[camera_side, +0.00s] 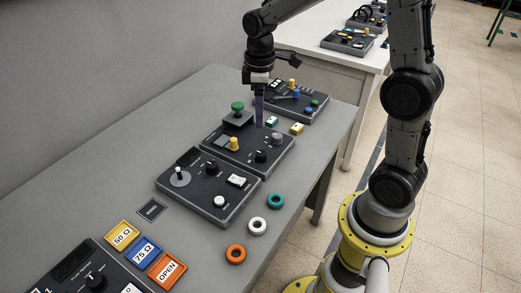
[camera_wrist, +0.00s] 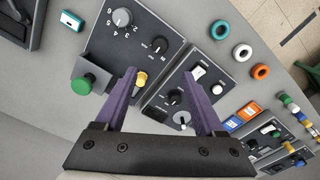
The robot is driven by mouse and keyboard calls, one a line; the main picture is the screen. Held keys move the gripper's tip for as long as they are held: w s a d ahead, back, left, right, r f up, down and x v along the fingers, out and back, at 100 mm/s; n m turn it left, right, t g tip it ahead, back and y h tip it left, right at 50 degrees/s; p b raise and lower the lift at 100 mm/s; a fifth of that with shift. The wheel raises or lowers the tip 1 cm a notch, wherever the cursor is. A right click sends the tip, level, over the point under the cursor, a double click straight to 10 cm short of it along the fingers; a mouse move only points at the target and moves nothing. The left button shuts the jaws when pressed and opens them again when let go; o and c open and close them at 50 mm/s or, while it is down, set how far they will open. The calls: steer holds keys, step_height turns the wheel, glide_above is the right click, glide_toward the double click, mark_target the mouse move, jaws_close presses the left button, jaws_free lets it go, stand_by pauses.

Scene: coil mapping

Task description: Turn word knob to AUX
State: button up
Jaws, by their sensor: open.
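The middle panel (camera_side: 218,152) holds a black knob (camera_side: 261,155), which also shows in the wrist view (camera_wrist: 160,45). Short marks beside it look like words but are too small to read surely, so I cannot tell its setting. A grey knob (camera_wrist: 122,17) on the same panel is ringed by numbers. My gripper (camera_wrist: 160,72) is open, with two purple fingers apart and nothing between them. In the side view my gripper (camera_side: 259,112) points down above the back of the middle panel, apart from the black knob.
A green mushroom button (camera_side: 237,106) and a yellow knob (camera_side: 234,143) stand near the black knob. A front panel (camera_side: 200,200) carries a joystick, another black knob and white buttons. Rings (camera_side: 258,224) lie along the table edge. Another panel (camera_side: 308,112) stands behind.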

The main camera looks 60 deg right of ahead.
mark_target(261, 153)
step_height(261, 153, down, 14)
steer(key=shift+d+f, duration=0.1)
stand_by(0.5)
steer(key=shift+c, duration=0.3)
jaws_close()
